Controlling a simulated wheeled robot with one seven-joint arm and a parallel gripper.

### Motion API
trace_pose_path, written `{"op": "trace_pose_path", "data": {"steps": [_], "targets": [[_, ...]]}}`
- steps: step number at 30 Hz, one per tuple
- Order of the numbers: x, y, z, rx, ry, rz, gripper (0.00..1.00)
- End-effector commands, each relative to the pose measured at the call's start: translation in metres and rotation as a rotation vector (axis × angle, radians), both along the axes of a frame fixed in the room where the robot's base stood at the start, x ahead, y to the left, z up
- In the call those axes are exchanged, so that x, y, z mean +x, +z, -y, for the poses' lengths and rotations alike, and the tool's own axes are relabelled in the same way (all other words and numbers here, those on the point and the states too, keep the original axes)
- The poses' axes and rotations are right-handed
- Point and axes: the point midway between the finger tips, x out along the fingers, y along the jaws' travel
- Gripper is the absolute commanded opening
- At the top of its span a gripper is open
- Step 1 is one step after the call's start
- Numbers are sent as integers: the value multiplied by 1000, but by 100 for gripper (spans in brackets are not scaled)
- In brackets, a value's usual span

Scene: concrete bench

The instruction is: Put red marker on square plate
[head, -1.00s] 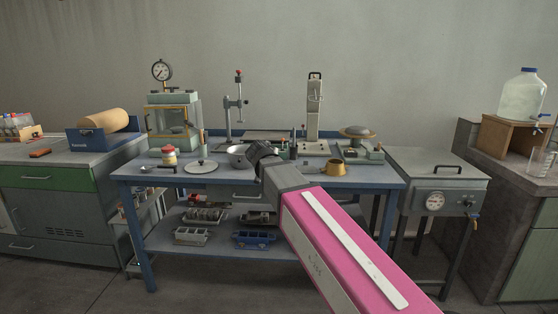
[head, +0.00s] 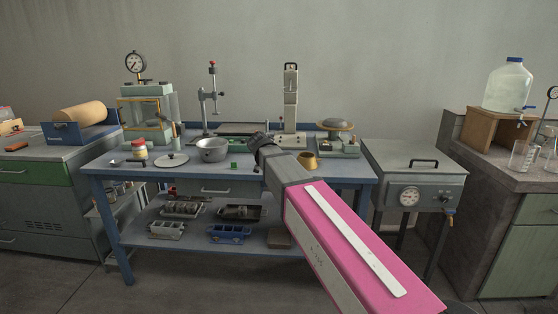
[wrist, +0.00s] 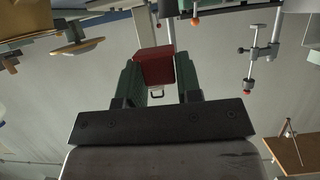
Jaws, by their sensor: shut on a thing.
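My gripper (wrist: 155,68) has its green fingers closed on a dark red block-like thing, taken as the red marker (wrist: 154,66), in the wrist view. In the head view my gripper (head: 258,140) is above the blue bench, right of the grey pot; its fingers and the marker are hidden or too small to see there. A flat, dark, four-cornered plate (head: 240,128) lies at the back of the bench, behind my gripper. I cannot tell for sure that it is the square plate.
The blue bench (head: 120,170) also holds a grey pot (head: 211,150), a round white lid (head: 172,159), a small green thing (head: 235,165), a brass cup (head: 308,161) and a scale (head: 338,143). A clamp stand (head: 211,95) and a tall column (head: 290,100) rise at the back.

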Motion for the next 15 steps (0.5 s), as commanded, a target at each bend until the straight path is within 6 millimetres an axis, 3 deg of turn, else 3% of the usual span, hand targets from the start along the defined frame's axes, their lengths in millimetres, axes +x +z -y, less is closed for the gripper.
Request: {"op": "trace_pose_path", "data": {"steps": [7, 15], "targets": [[29, -29, 38, -1, -2, -2, 11], [39, -40, 52, 0, 0, 0, 11]]}}
